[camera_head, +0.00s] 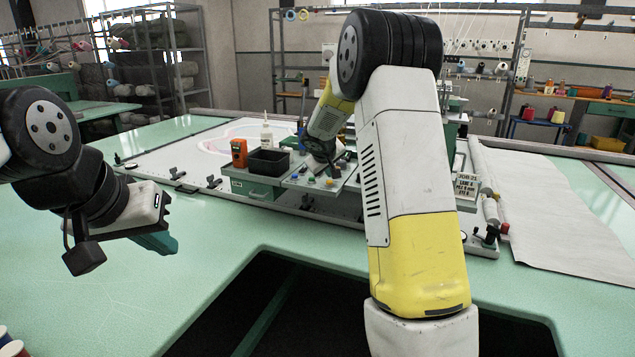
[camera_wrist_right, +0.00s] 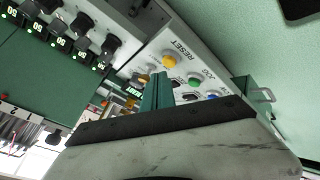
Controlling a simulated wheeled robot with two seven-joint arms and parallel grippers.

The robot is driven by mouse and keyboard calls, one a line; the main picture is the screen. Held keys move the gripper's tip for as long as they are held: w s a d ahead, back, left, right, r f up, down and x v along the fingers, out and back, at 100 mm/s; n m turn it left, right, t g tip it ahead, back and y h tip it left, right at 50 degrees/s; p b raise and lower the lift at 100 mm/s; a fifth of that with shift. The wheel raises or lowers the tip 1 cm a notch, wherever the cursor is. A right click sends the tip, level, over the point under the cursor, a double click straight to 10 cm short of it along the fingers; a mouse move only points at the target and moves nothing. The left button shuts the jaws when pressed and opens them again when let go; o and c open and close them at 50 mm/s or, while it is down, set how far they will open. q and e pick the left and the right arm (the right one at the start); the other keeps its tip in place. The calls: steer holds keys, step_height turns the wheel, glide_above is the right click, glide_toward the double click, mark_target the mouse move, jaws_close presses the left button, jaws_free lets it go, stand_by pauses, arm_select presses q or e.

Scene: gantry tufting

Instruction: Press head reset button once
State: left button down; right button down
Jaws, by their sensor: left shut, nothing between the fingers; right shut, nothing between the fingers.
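The control panel (camera_wrist_right: 215,67) fills the middle of the right wrist view and bears the printed word RESET. A yellow button (camera_wrist_right: 169,61) sits beside that word, with a green button (camera_wrist_right: 193,78) and a blue button (camera_wrist_right: 212,97) further along near the word JOG. My right gripper (camera_wrist_right: 157,78) is shut and empty, its teal fingertips close to the yellow button; I cannot tell whether they touch it. In the head view the panel (camera_head: 293,180) shows small coloured buttons beneath my right wrist, which hides part of it. My left gripper (camera_head: 157,243) is shut and empty, over the green table.
Next to the panel stand a black bin (camera_head: 268,162), an orange meter (camera_head: 239,153) and a white bottle (camera_head: 266,135). Dark knobs (camera_wrist_right: 82,23) with green displays line the neighbouring unit. The green table (camera_head: 250,220) has a dark opening (camera_head: 300,305) at the front.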

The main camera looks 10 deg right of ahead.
mark_target(329, 184)
steer(key=shift+r, duration=0.2)
steer(key=shift+r, duration=2.45)
